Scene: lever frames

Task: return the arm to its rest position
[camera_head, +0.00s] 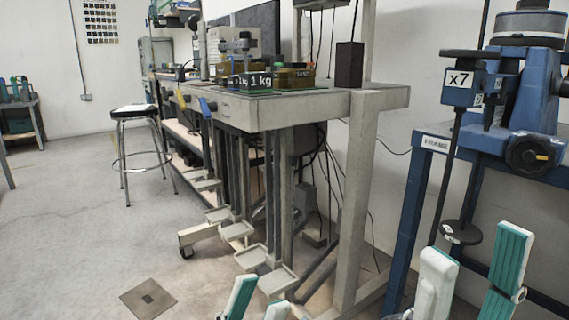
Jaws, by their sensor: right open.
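My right gripper (475,262) is at the bottom right, in front of the blue frame. My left gripper (260,298) is at the bottom centre, over the floor in front of the grey lever frame. Only its two fingertips show, one teal and one mostly white. How far they stand apart is hard to judge. Both arms are out of view below the picture.
A grey lever frame (330,106) with several pale pedals (250,258) stands in the centre. A blue frame (432,146) carrying a blue machine (522,95) stands close on the right. A black stool (134,111) is at the left. The floor at the left is mostly clear.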

